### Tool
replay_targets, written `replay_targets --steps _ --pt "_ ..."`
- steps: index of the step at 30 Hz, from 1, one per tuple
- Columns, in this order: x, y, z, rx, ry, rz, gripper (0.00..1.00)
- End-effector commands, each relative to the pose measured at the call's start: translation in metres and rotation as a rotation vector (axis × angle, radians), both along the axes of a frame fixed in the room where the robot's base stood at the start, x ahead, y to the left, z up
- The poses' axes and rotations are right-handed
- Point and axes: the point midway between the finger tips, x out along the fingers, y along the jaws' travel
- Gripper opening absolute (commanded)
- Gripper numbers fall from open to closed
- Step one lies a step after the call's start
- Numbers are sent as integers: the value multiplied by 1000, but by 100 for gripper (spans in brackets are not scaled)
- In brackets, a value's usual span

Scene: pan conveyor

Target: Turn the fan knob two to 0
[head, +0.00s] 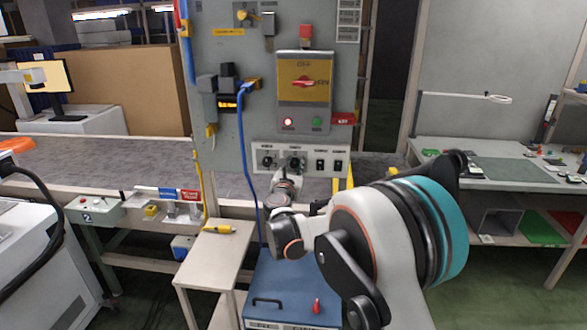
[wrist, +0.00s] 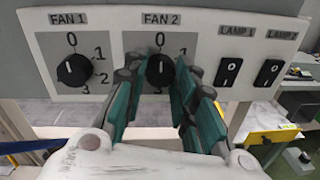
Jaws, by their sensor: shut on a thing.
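The fan 2 knob (wrist: 160,70) is a black dial on the white switch panel, under the FAN 2 label in the wrist view. Its white mark appears to point up towards the 0, though the fingers hide much of the scale around it. My gripper (wrist: 157,82) has its teal fingers on either side of the knob and is shut on it. In the head view my gripper (head: 284,181) reaches up to the panel at the fan 2 knob (head: 294,163).
The fan 1 knob (wrist: 74,70) is close on the left. The lamp 1 switch (wrist: 228,71) and lamp 2 switch (wrist: 268,72) are on the right. A blue cable (head: 243,150) hangs left of my gripper. A blue box (head: 290,285) stands below.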

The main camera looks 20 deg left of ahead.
Motion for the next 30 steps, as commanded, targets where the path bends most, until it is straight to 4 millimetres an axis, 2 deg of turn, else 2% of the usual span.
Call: replay_targets --steps 14,15,17,18,30 --pt "-1 0 -2 -13 -1 0 2" --pt "-1 0 -2 -13 -1 0 30" --pt "-1 0 -2 -13 -2 0 44" --pt "-1 0 -2 -13 -2 0 47" --pt "-5 -1 -1 -13 -3 1 47"
